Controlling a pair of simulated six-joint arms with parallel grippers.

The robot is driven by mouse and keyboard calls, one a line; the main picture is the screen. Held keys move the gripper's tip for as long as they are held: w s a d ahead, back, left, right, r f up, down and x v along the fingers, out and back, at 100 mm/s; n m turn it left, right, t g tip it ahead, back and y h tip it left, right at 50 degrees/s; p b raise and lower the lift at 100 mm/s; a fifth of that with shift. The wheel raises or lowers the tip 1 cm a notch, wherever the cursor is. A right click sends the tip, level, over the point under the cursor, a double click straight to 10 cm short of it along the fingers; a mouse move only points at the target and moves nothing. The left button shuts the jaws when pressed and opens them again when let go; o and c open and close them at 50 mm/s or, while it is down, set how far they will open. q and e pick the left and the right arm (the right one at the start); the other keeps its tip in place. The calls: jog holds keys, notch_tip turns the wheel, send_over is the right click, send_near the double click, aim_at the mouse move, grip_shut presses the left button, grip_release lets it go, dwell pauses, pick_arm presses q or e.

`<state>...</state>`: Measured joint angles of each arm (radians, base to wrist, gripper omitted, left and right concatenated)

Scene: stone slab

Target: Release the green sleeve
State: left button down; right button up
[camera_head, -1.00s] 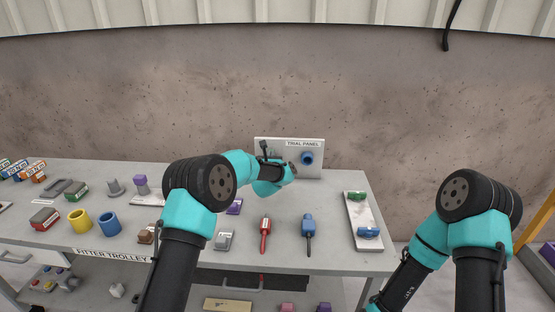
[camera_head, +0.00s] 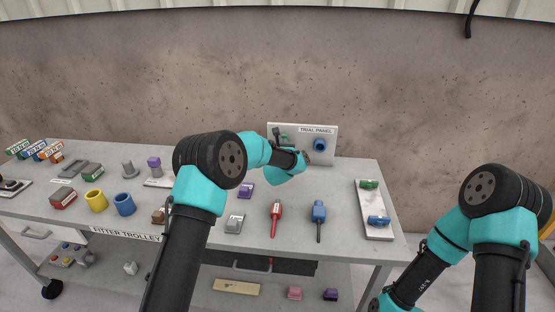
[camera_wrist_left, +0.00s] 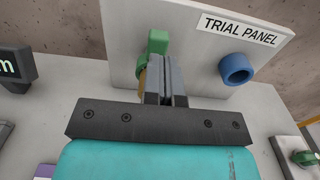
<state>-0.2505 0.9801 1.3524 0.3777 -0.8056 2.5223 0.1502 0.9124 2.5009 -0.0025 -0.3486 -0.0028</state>
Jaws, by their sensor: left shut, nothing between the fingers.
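The green sleeve (camera_wrist_left: 157,42) is on the white trial panel (camera_wrist_left: 195,68), left of the blue ring (camera_wrist_left: 237,68). A brass-coloured part (camera_wrist_left: 142,82) shows below it, partly behind the fingers. My left gripper (camera_wrist_left: 167,78) is shut and empty, its fingertips close in front of the sleeve's lower part. I cannot tell whether they touch it. In the head view the green sleeve (camera_head: 283,138) shows small at the panel (camera_head: 330,155), with my left wrist just in front of it. My right gripper is outside the view; only its arm shows at the right.
The grey trolley top (camera_head: 335,190) holds a red tool (camera_head: 275,218), a blue tool (camera_head: 318,218) and a white tray (camera_head: 373,205) with green and blue pieces. Yellow (camera_head: 95,200) and blue (camera_head: 124,204) cylinders stand at left. The front middle-right has clear gaps.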

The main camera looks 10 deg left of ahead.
pick_arm(q)
jog(key=s, duration=1.1)
jog(key=shift+d, duration=0.1)
